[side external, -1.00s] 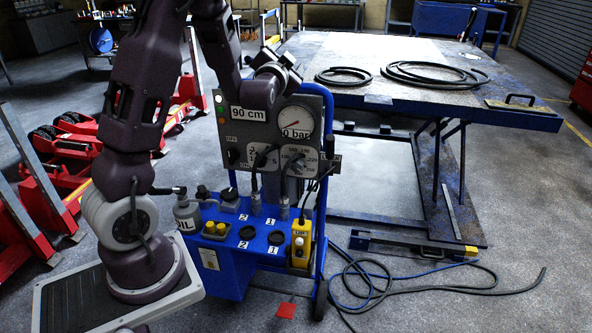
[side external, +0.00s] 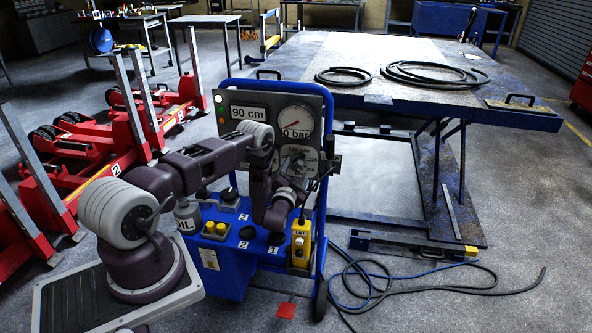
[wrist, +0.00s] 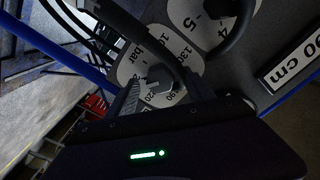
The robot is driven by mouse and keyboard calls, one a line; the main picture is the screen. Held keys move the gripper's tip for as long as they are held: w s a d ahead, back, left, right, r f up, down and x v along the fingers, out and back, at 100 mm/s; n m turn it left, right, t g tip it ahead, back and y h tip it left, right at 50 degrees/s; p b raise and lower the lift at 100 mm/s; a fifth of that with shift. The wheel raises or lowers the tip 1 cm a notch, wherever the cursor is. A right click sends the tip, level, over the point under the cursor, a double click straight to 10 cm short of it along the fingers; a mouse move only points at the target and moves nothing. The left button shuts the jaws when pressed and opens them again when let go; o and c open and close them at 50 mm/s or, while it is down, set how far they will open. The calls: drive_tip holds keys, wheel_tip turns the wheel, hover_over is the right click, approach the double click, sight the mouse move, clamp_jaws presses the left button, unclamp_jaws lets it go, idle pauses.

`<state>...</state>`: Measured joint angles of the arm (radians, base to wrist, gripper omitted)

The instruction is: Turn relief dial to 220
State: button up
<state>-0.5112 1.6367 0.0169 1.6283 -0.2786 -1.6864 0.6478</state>
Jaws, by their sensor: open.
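The relief dial (wrist: 157,82) is a grey knob on a pale numbered plate marked bar, with 130, 190 and 220 readable in the wrist view. In the side external view its plate (side external: 311,158) sits at the panel's lower right, mostly hidden by my arm. My gripper (wrist: 163,88) is open, with one finger on either side of the knob. I cannot tell whether the fingers touch it. In the side external view my gripper (side external: 292,163) is in front of the dial. Which number the knob points to is unclear.
A second numbered dial plate (wrist: 215,22) with a dark lever or hose lies close by in the wrist view. The panel also carries a pressure gauge (side external: 296,121) and a 90 cm display (side external: 249,112). A yellow pendant (side external: 301,243) hangs below. A blue bench (side external: 440,100) stands behind.

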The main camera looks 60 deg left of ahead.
drive_tip(key=shift+w+a, duration=0.35)
drive_tip(key=shift+w, duration=0.05)
clamp_jaws()
drive_tip(key=n, duration=0.4)
drive_tip(key=shift+n, duration=2.9)
